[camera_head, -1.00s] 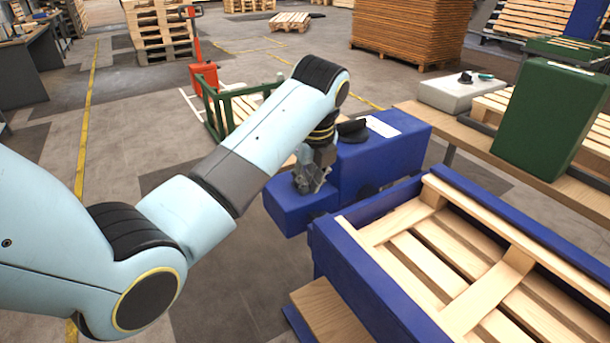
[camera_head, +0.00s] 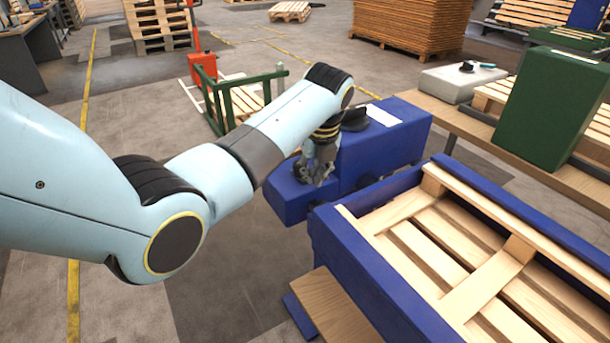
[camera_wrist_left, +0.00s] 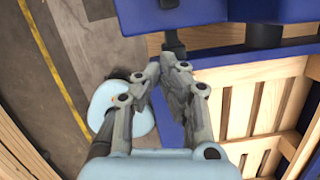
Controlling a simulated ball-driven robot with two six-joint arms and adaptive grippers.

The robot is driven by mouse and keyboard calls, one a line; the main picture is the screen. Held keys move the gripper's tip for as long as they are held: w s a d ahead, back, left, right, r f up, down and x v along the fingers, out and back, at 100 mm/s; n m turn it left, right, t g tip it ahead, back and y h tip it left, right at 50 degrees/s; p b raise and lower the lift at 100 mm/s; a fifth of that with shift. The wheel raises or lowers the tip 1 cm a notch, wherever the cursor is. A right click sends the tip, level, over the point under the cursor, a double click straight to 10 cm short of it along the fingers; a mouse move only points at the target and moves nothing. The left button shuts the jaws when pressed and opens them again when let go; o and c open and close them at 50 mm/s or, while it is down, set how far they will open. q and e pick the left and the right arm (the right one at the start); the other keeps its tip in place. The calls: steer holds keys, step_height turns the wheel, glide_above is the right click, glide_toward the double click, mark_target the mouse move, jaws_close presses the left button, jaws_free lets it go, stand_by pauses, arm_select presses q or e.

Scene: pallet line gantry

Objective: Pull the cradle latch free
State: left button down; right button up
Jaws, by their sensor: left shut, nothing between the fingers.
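My left gripper (camera_head: 322,180) is shut and empty. In the head view it points down over the low end of the blue machine (camera_head: 400,140). In the left wrist view its fingertips (camera_wrist_left: 168,62) are together, just below a short dark rod (camera_wrist_left: 174,40) on a blue part. I cannot tell whether they touch it. The blue cradle (camera_head: 352,262) stands to the right, with a slatted wooden pallet (camera_head: 425,250) in it. A dark fitting (camera_head: 368,182) shows between machine and cradle. I cannot tell for sure which part is the latch. My right gripper is out of view.
A black knob (camera_head: 355,119) stands on the machine. A wooden bench (camera_head: 470,128) behind carries a green box (camera_head: 545,110) and a grey case (camera_head: 455,82). A green-railed cart (camera_head: 247,98) stands behind my arm. The floor (camera_head: 225,265) left of the cradle is clear.

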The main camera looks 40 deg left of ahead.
mark_target(296, 166)
arm_select(q)
steer(key=a+f, duration=0.1)
steer(key=w+a+f, duration=0.2)
steer(key=f, duration=0.1)
steer(key=shift+b, duration=0.3)
steer(key=shift+w+a, duration=0.4)
steer(key=shift+a, duration=0.15)
steer(key=shift+a, duration=0.1)
steer(key=a, duration=0.1)
steer(key=w+a+b, duration=0.1)
steer(key=a, duration=0.1)
steer(key=shift+w+a+b, duration=0.3)
steer(key=shift+w+a, duration=0.05)
steer(key=shift+a, duration=0.05)
steer(key=shift+r, duration=0.1)
